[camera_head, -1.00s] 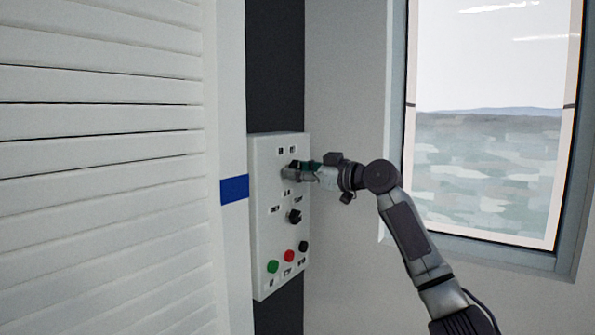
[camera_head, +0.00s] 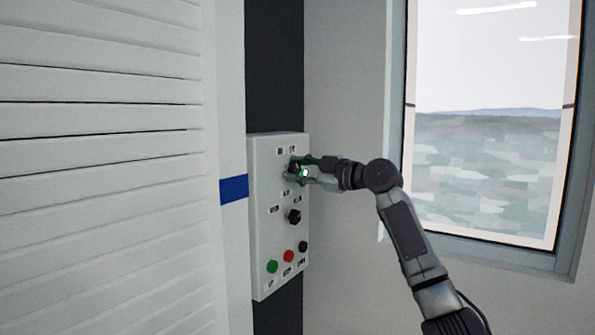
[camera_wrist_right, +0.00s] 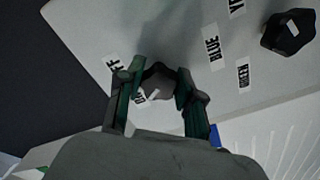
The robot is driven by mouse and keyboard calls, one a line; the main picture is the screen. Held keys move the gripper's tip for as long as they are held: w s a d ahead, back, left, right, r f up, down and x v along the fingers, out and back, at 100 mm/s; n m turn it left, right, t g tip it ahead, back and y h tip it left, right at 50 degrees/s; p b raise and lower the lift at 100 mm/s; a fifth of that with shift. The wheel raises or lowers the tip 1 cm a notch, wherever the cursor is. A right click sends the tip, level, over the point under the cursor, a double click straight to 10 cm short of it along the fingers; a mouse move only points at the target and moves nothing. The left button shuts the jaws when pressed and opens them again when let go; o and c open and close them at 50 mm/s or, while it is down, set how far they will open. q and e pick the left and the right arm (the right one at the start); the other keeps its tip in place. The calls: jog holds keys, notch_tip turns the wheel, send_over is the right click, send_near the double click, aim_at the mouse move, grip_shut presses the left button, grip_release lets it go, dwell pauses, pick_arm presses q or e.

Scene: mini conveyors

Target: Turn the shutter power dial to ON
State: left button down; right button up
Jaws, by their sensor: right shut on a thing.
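A white control panel (camera_head: 260,220) is mounted on the dark strip of wall. Its upper dark dial (camera_head: 291,168) is mostly hidden by my right gripper (camera_head: 299,170) in the head view. In the right wrist view the dial (camera_wrist_right: 158,83) sits between the two green-edged fingertips of my right gripper (camera_wrist_right: 157,88), which is shut on it. A white mark shows on the dial face. A label ending in "FF" (camera_wrist_right: 112,62) lies beside it, and another label is partly covered by a finger. My left gripper is out of view.
A second black dial (camera_head: 294,216) is lower on the panel, near labels such as "BLUE" (camera_wrist_right: 213,45). Green (camera_head: 272,266), red (camera_head: 289,256) and black (camera_head: 303,246) buttons are below. White slatted shutter (camera_head: 100,180) stands left; a window (camera_head: 485,130) is right.

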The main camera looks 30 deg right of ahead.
dwell(0.3)
jog(key=o, duration=1.2)
jog(key=shift+c, duration=0.2)
jog(key=v, duration=1.2)
jog(key=shift+f, duration=0.1)
